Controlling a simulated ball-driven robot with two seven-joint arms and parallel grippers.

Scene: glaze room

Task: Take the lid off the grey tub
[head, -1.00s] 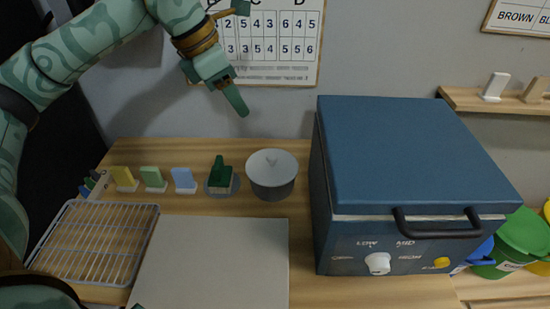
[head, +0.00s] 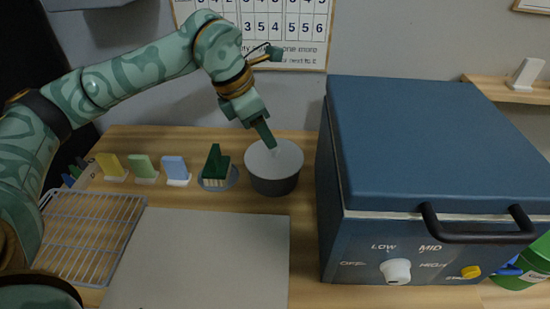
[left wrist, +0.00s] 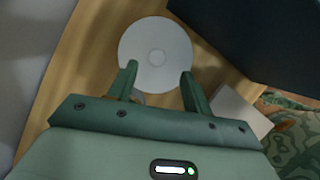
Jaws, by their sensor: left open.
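The grey tub (head: 272,186) stands on the wooden bench, left of the blue kiln-like box. Its pale grey lid (head: 288,158) lies on top; the lid's knob is mostly hidden behind my fingers in the head view. In the left wrist view the lid (left wrist: 172,75) is a pale disc with a round knob (left wrist: 157,58) at its centre. My left gripper (head: 268,143) is open and points down over the lid. In the left wrist view its two fingertips (left wrist: 158,70) stand apart at either side of the knob, a little short of it. My right gripper is not in view.
The large blue box (head: 425,145) with a black handle stands close on the tub's right. A dark green brush (head: 216,165) on a round dish and several coloured tiles (head: 177,169) are left of it. A wire rack (head: 90,235) and a bare pale board (head: 200,258) lie in front.

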